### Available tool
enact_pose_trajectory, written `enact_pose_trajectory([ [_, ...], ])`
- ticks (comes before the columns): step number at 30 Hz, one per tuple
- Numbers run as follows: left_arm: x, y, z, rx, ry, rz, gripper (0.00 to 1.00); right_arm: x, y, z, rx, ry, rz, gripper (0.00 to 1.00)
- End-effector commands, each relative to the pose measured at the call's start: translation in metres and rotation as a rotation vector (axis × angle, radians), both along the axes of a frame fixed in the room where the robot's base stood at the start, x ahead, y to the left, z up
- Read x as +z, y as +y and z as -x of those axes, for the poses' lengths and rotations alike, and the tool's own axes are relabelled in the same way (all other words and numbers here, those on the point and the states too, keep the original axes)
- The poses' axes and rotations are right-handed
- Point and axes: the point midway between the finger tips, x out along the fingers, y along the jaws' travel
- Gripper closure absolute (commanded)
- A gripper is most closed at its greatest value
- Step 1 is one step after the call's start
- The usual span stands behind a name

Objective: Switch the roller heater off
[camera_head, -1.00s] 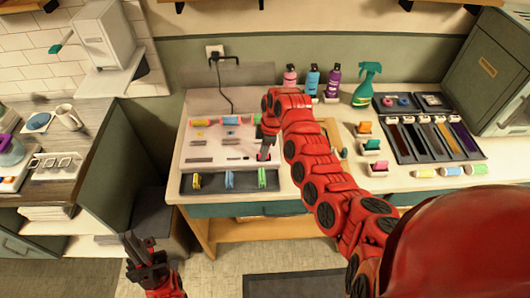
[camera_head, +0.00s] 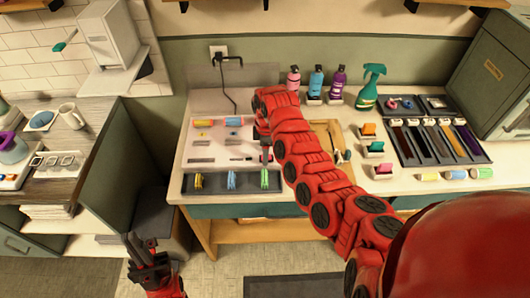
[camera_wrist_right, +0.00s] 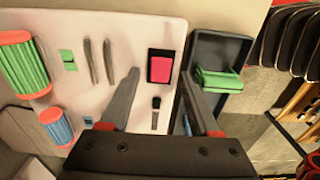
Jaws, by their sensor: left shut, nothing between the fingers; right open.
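The roller heater is a white panel (camera_head: 222,146) at the left of the worktop, with coloured rollers (camera_head: 203,124) along its back edge. In the right wrist view, the white panel (camera_wrist_right: 112,28) carries a bright pink rocker switch (camera_wrist_right: 161,67) in a black frame. My right gripper (camera_head: 265,153) is over the panel's right side. In the wrist view its open fingers (camera_wrist_right: 159,80) stand on either side of the switch, with nothing between them; contact cannot be told. My left gripper (camera_head: 140,250) is shut and empty, low at the left, away from the heater.
A black cable (camera_head: 224,84) runs from the wall socket. Bottles (camera_head: 316,82) and a green spray bottle (camera_head: 371,88) stand behind. Colour-strip trays (camera_head: 407,160) lie right. My right arm crosses the worktop.

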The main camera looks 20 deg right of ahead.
Motion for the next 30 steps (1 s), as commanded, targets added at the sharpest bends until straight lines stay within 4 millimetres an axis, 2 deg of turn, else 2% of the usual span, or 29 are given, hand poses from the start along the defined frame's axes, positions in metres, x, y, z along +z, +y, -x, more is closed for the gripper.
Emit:
enact_pose_trajectory([
  [5,-0.009,0.000,0.000,0.000,0.000,0.000,1.00,0.015,0.000,-0.002,0.001,-0.006,0.000,0.38],
  [11,-0.023,0.000,0.000,0.000,0.000,0.000,1.00,0.057,-0.003,-0.002,0.000,-0.011,0.001,0.38],
  [12,-0.018,0.000,0.000,0.000,0.000,0.000,1.00,0.069,-0.004,-0.001,-0.002,-0.006,0.001,0.38],
  [15,-0.015,0.000,0.000,0.000,0.000,0.000,1.00,0.087,-0.006,0.000,-0.002,-0.001,0.003,0.38],
  [24,-0.020,0.000,0.000,0.000,0.000,0.000,1.00,0.137,-0.006,-0.001,0.000,-0.006,0.006,0.38],
  [30,-0.022,0.000,0.000,0.000,0.000,0.000,1.00,0.160,-0.006,0.001,0.000,-0.001,0.004,0.38],
])
